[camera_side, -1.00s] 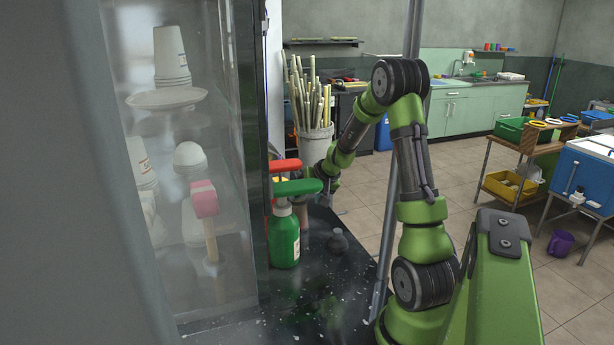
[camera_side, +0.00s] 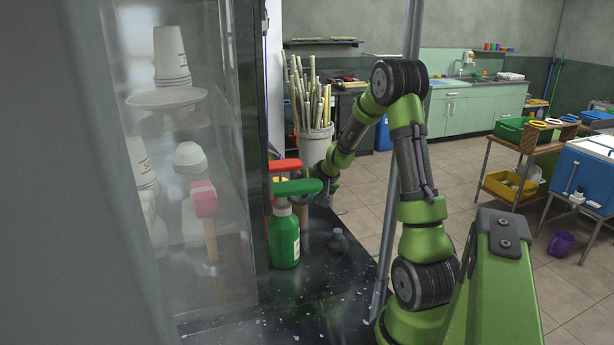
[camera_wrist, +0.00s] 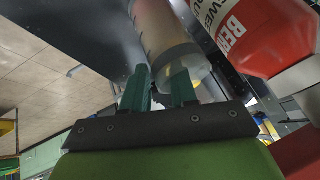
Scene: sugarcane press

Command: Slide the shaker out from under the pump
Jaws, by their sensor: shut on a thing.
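The shaker (camera_wrist: 163,34) is a pale, translucent cylinder with markings on its side, seen in the wrist view just beyond my fingertips. My gripper (camera_wrist: 163,85) has its dark green fingers shut on the shaker's near end. A red syrup bottle (camera_wrist: 262,32) with white lettering is close at its right. In the side view, my gripper (camera_side: 322,194) is low behind the pump bottles and its fingertips are largely hidden. A red pump head (camera_side: 284,165) and a green pump head (camera_side: 297,187) stick out to the right, over that area.
The green bottle (camera_side: 284,240) stands in front on the dark speckled counter (camera_side: 330,280). A small dark jar (camera_side: 338,241) stands to its right. A clear cabinet with cups (camera_side: 172,60) borders the left. A bucket of cane (camera_side: 315,140) stands behind. The counter's front is clear.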

